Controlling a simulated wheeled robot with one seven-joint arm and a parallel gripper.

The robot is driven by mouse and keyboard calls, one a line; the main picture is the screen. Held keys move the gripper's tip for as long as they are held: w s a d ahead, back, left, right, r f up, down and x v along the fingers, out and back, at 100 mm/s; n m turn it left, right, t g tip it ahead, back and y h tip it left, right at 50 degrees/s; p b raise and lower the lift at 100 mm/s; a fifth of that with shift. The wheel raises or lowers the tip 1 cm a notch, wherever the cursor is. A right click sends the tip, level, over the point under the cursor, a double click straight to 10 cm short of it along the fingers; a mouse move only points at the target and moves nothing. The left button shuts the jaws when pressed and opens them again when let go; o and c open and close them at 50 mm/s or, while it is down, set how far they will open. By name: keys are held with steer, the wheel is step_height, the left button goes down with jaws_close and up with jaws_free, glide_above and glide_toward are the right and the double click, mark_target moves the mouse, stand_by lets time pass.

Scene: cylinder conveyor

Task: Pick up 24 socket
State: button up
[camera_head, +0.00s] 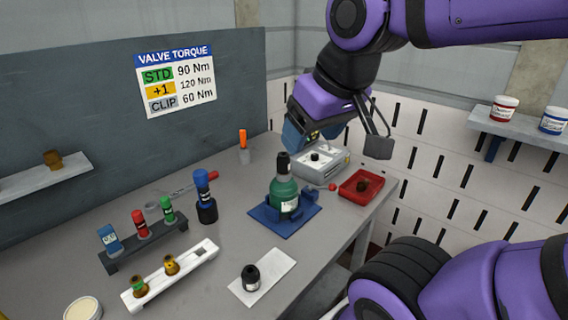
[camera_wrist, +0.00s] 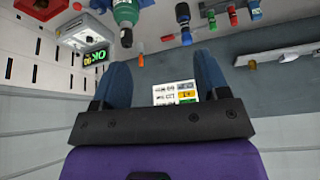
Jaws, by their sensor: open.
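Several sockets stand on the grey bench; their sizes are too small to read, so I cannot tell which is the 24. A dark rack (camera_head: 150,250) holds a blue socket (camera_head: 109,238), a red socket (camera_head: 140,224) and a green socket (camera_head: 167,210). They also show inverted at the top of the wrist view, including the red one (camera_wrist: 232,16). My gripper (camera_head: 303,138) is raised above the back of the bench, away from the rack. Its two blue fingers (camera_wrist: 163,78) are apart with nothing between them.
A green bottle-shaped valve (camera_head: 284,192) stands in a blue fixture (camera_head: 262,214). A white rack (camera_head: 190,268), a black part (camera_head: 251,278) on a white plate, a red tray (camera_head: 348,191) and a grey device (camera_head: 330,174) also occupy the bench.

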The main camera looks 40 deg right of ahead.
steer(key=m+g, duration=0.4)
steer(key=g, duration=0.1)
glide_above(283, 157)
step_height(283, 157, down, 10)
steer(key=shift+r, duration=0.1)
steer(key=f, duration=0.7)
steer(key=w+d+f, duration=0.1)
steer(key=f, duration=0.3)
steer(key=shift+f, duration=0.25)
steer(key=c, duration=1.1)
steer(key=shift+r, duration=0.15)
